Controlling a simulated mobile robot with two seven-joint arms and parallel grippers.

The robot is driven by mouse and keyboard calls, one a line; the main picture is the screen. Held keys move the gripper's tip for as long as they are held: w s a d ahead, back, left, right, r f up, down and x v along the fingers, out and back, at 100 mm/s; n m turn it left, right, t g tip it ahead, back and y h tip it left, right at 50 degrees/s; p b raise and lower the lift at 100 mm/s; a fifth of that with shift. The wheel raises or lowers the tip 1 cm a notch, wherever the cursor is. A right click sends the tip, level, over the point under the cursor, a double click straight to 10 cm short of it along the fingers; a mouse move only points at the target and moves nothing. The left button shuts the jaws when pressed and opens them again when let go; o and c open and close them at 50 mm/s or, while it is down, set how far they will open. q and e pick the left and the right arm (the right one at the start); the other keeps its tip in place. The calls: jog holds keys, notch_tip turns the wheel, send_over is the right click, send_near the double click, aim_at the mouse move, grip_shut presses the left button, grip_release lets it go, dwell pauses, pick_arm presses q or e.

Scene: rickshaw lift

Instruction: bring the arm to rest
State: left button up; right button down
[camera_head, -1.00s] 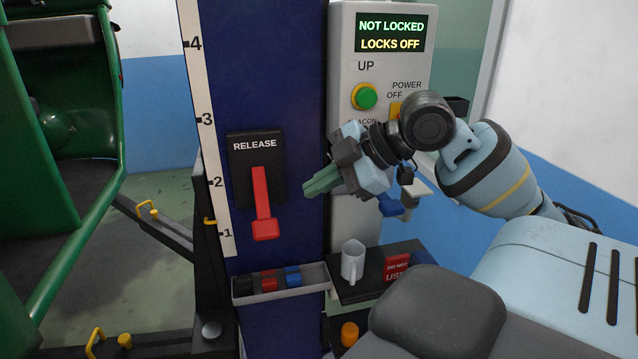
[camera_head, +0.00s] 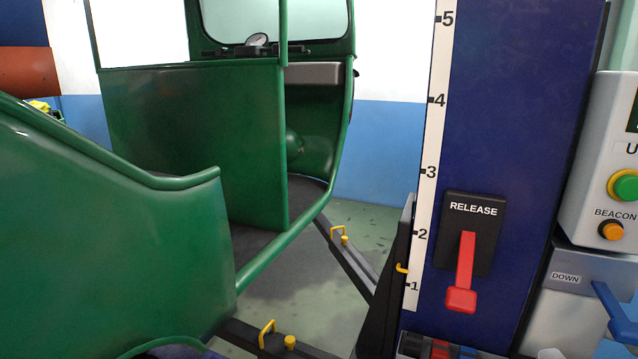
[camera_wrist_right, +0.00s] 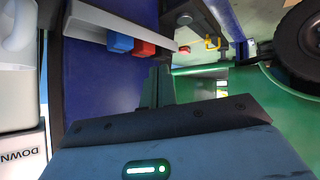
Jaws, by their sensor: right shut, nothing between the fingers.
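My right gripper (camera_wrist_right: 158,88) shows in the right wrist view, its two grey-green fingers shut together and empty, in front of the blue lift column (camera_wrist_right: 105,85). No part of my right arm or gripper is in the head view. My left gripper is in neither view. In the head view the lift column (camera_head: 545,110) stands right of centre and carries the RELEASE panel (camera_head: 495,215) with its red lever (camera_head: 465,265) pointing down.
The green rickshaw (camera_head: 190,150) fills the left of the head view above dark lift arms (camera_head: 345,255). A control box (camera_head: 595,160) is cut off at the right edge. A tray (camera_wrist_right: 85,28) with red and blue items is near the gripper in the wrist view.

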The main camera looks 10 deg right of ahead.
jog(key=s+a+f+m, duration=0.1)
jog(key=s+a+f, duration=0.3)
jog(key=f, duration=0.3)
jog(key=s+a+f+m, duration=0.1)
jog(key=s+a+f, duration=0.35)
jog(key=f, duration=0.25)
jog(key=s+a+f+m, duration=0.1)
jog(key=s+a+f, duration=0.5)
jog(key=s+a, duration=0.2)
jog(key=shift+s+a+h, duration=0.25)
jog(key=shift+a+h, duration=0.15)
jog(key=shift+a, duration=0.8)
